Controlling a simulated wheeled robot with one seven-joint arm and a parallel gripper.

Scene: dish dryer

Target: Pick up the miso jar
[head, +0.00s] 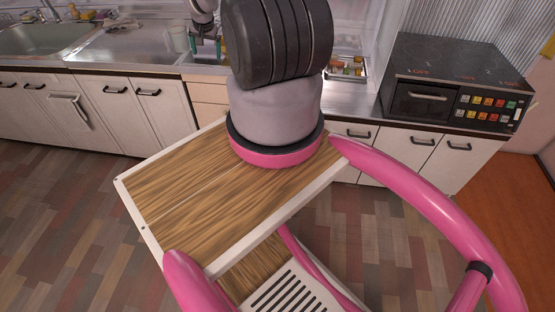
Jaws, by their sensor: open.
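My gripper (206,44) is small in the head view, above the counter right of the sink area, partly cut off at the top by my arm. Its two fingers look apart, with nothing clearly between them. A pale greenish cup-like thing (180,41) stands just left of the fingers; I cannot tell if it is a jar. I cannot make out the miso jar for certain. My own arm hides much of the counter's middle.
A metal sink (38,40) is at the left of the counter. A tray (347,76) with several small colored items lies right of my arm. A black oven (455,75) with colored buttons stands farther right. White cabinets (110,105) line the front; the floor before them is clear.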

